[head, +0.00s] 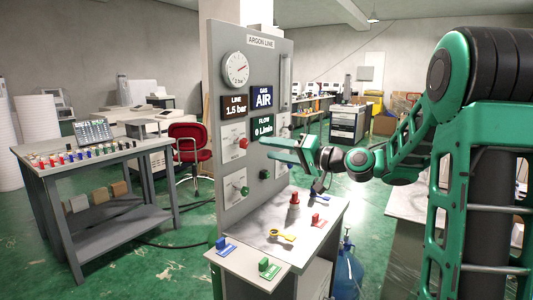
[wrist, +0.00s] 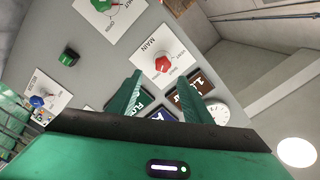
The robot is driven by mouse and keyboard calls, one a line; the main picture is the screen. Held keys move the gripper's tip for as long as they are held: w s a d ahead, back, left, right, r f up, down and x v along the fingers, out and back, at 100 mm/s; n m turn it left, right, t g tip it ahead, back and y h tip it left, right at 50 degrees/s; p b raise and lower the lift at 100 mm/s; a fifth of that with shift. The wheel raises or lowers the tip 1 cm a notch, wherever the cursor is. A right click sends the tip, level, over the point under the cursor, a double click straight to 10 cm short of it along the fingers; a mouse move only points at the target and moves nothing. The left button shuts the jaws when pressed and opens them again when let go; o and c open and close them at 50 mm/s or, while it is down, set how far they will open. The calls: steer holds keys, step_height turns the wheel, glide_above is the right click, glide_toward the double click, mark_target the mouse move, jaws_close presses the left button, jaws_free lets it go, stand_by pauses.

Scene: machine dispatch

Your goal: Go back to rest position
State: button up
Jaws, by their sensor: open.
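My gripper (head: 270,148) is in front of the grey ARGON LINE panel (head: 229,80). Its two green fingers are apart, with nothing seen between them. In the wrist view the open fingers (wrist: 158,85) point at the panel, near the red MAIN knob (wrist: 163,64); no contact is clear. The head view also shows the red knob (head: 243,143) left of the fingers. The displays read LINE 1.5 bar, GAS AIR and FLOW 0 L/min. My arm reaches in from the right.
Below the gripper, a bench (head: 255,236) holds a red-topped part (head: 294,199), a yellow tool (head: 282,234) and small coloured pieces. A blue bottle (head: 348,270) stands beside it. At left are a grey table (head: 60,167) with several small parts and a red chair (head: 190,145).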

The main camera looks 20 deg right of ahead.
steer(key=s+d+f+g+h, duration=0.2)
steer(key=s+f+g+h, duration=0.2)
steer(key=s+f, duration=0.35)
steer(key=s+d+f+g+h, duration=0.2)
steer(key=s+f+g+h, duration=0.1)
steer(key=s+f, duration=0.4)
steer(key=s+d+f+m+g+h, duration=0.1)
steer(key=s+d+f+g, duration=0.1)
steer(key=s, duration=0.7)
steer(key=s+d+f+m+g+h, duration=0.1)
steer(key=s+d+f+g, duration=0.1)
steer(key=s, duration=0.7)
steer(key=s+d+f+m+g+h, duration=0.1)
steer(key=s+d+f+g, duration=0.2)
steer(key=s, duration=0.6)
steer(key=shift+s+f+g, duration=0.35)
steer(key=shift+f+g, duration=0.05)
steer(key=shift+f, duration=0.05)
steer(key=shift+d, duration=0.1)
steer(key=shift+w+f+h, duration=0.25)
steer(key=shift+w+h, duration=0.05)
steer(key=shift+w, duration=0.35)
